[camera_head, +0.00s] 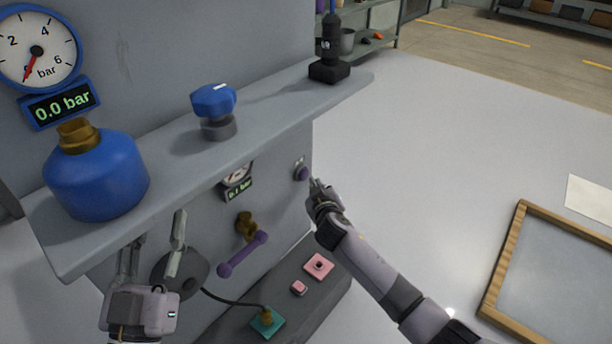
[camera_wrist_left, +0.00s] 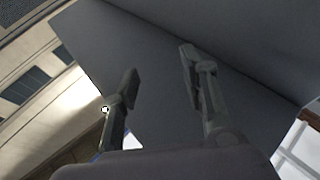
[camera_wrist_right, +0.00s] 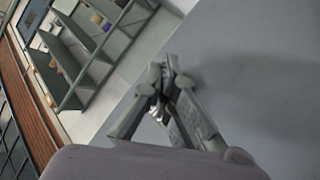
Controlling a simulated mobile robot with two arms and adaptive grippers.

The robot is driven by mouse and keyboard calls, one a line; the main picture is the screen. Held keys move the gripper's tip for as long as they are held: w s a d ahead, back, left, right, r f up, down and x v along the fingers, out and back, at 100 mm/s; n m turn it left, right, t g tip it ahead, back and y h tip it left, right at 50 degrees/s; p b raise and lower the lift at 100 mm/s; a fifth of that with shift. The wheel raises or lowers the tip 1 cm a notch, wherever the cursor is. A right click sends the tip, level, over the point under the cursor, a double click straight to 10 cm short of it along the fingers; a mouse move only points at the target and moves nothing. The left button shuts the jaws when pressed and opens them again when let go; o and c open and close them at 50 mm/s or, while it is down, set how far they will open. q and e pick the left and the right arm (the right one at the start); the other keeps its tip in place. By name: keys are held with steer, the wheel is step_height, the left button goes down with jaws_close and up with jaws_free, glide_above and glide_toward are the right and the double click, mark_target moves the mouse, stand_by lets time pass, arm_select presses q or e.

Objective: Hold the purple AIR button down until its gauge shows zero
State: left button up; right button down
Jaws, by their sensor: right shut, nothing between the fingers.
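The purple button (camera_head: 301,173) sits on the front panel under the shelf, near its right end. The small gauge (camera_head: 237,174) on the same panel has a green display that seems to read 0.1 bar. My right gripper (camera_head: 315,184) is shut and empty, its tips just right of and below the button; whether they touch it I cannot tell. Its closed fingers (camera_wrist_right: 165,80) also show in the right wrist view, against a grey surface. My left gripper (camera_head: 156,245) is open and empty below the shelf; its spread fingers show in the left wrist view (camera_wrist_left: 157,85).
On the shelf (camera_head: 165,165) stand a blue tank (camera_head: 97,178), a blue knob (camera_head: 214,100) and a black device (camera_head: 329,62). A big gauge (camera_head: 37,50) above reads 0.0 bar. A purple lever (camera_head: 242,255) sticks out below. A wood-framed panel (camera_head: 550,280) lies right.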

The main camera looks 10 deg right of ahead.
steer(key=shift+s, duration=0.1)
arm_select(q)
step_height(320, 180, down, 10)
steer(key=a+g+y+p, duration=0.1)
steer(key=g+y+p, duration=0.1)
steer(key=g, duration=0.4)
steer(key=shift+w+a+f, duration=0.15)
steer(key=shift+w, duration=0.25)
arm_select(e)
steer(key=shift+s+d, duration=0.8)
steer(key=shift+s, duration=0.15)
steer(key=shift+s+d, duration=0.75)
steer(key=shift+s, duration=0.2)
steer(key=shift+s, duration=0.1)
